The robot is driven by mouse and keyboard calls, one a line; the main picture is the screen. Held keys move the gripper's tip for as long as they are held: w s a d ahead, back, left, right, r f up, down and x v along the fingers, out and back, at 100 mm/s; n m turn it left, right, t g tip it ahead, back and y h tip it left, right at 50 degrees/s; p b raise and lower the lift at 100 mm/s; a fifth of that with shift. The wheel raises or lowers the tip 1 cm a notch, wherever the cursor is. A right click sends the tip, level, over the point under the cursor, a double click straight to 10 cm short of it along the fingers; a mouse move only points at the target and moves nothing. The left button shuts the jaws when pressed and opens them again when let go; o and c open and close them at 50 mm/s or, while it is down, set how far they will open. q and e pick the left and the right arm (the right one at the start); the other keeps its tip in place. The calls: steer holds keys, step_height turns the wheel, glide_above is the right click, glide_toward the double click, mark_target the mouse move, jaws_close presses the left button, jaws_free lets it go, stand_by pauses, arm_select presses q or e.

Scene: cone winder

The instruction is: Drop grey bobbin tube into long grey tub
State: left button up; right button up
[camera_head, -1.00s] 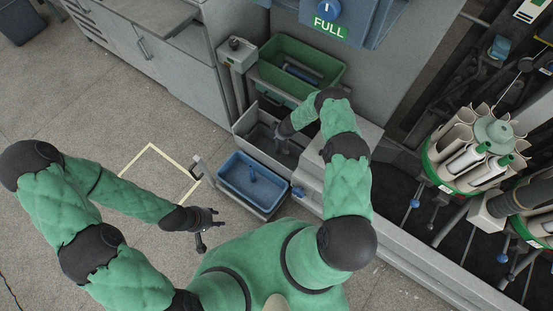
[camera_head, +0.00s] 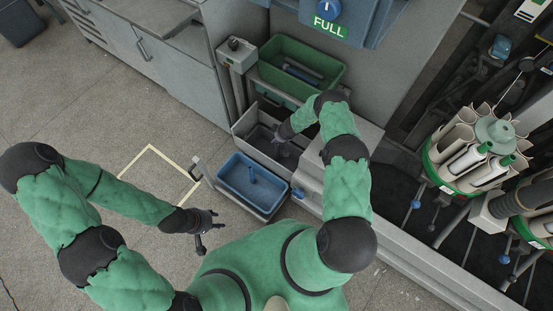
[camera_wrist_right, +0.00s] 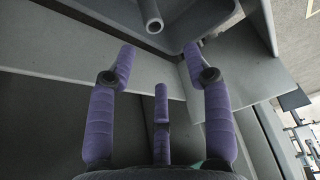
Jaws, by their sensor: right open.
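The long grey tub (camera_head: 243,139) stands between the green tub and the blue tub. My right gripper (camera_head: 281,138) is over it, reaching in from the right. In the right wrist view the gripper (camera_wrist_right: 160,55) is open, its purple fingers apart with nothing between them. A grey tube (camera_wrist_right: 152,14) with a hollow end shows just past the fingertips, within the outline of a grey tub (camera_wrist_right: 190,30); its far end is cut off by the frame. I cannot make out this tube in the head view. My left gripper (camera_head: 208,228) is open and empty above the floor.
A green tub (camera_head: 338,76) holding dark tubes is behind, and a blue tub (camera_head: 232,195) with a blue piece inside is in front. A grey cabinet (camera_head: 150,50) stands left. The winder with cones (camera_head: 478,150) is at right.

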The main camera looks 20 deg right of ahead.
steer(key=v, duration=1.2)
stand_by(0.4)
stand_by(0.4)
